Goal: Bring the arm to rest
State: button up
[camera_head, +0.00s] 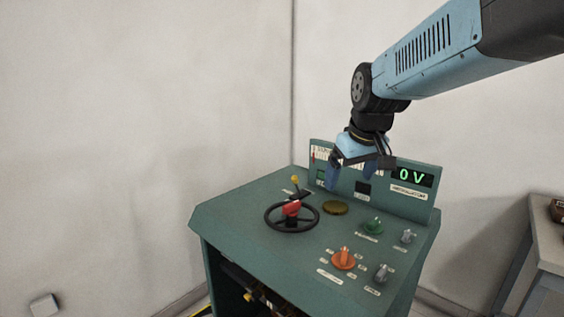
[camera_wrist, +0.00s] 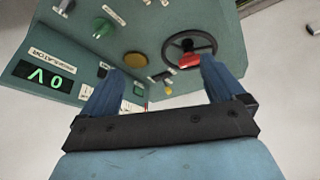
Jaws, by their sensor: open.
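My gripper (camera_head: 352,178) hangs from my blue arm above the back part of the green control console (camera_head: 235,212). In the wrist view its two blue fingers (camera_wrist: 157,85) stand wide apart with nothing between them. In the head view it covers part of the console's upright back panel. No contact between my gripper and the console can be made out.
The console top carries an orange knob (camera_head: 343,258), a green knob (camera_head: 374,226), grey knobs (camera_head: 381,272) and a yellow-tipped lever (camera_head: 295,181). The display (camera_head: 412,176) reads 0 V. A grey table (camera_head: 546,240) stands at the right.

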jog(key=s+d+f+m+t, duration=0.1)
jog(key=s+d+m, duration=0.3)
jog(key=s+d, duration=0.4)
jog(key=s, duration=0.7)
jog(key=shift+s+d+f+h, duration=0.15)
jog(key=shift+s+d+h, duration=0.05)
jog(key=shift+s+h, duration=0.2)
dwell(0.5)
